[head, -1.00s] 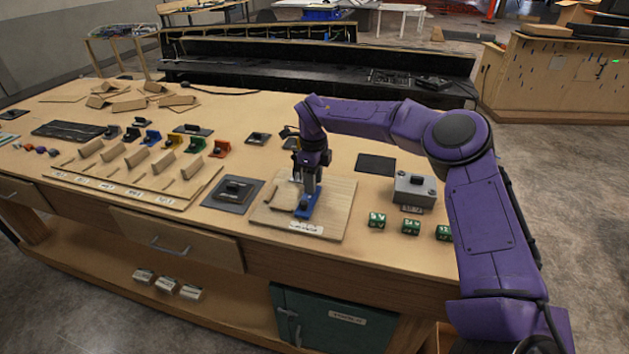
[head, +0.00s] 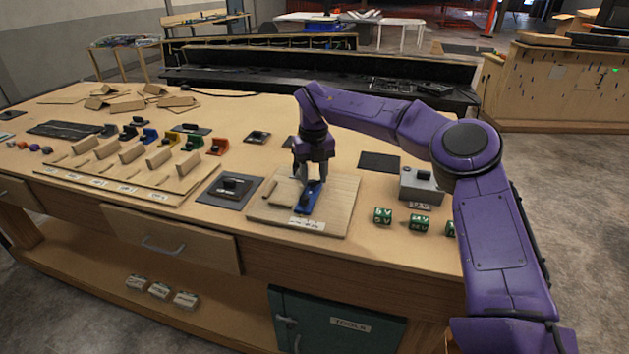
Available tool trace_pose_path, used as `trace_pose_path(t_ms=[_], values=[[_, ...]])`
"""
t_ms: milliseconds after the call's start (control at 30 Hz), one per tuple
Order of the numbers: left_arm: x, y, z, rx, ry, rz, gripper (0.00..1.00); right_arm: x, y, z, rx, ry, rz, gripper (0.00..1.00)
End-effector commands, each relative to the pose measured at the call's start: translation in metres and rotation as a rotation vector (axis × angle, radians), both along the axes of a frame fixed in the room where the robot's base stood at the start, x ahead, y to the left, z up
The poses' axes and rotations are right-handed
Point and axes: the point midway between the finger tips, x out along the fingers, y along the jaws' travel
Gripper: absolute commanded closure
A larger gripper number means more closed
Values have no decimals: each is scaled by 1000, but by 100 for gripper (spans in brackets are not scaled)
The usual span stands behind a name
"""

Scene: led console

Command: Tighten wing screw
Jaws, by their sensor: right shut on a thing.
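My right gripper (head: 309,178) points down over the wooden board (head: 338,208) and is shut at the upper end of a blue piece (head: 308,201). The wing screw itself cannot be made out; the fingers hide what they hold. The blue piece lies on the board, with a white label (head: 307,224) in front of it. A small wooden block (head: 270,188) lies at the board's left side. My left gripper is not in view.
Left of the board is a dark plate with a black part (head: 232,187). At right stand a grey box (head: 421,187) and green cubes (head: 382,215). Further left are a slotted wooden rack (head: 120,185) and several coloured parts. A dark flat pad (head: 379,162) lies behind.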

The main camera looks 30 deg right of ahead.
Motion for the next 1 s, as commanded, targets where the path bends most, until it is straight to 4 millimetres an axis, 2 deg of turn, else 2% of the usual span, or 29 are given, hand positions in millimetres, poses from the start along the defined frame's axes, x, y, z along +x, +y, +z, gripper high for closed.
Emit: trace_pose_path(t_ms=[33, 1000], values=[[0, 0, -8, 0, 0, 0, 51, 2, -1, -2, -3, -11, -40, 89], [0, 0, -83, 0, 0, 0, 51, 2, -3, 1, 0, -15, -941, 89]])
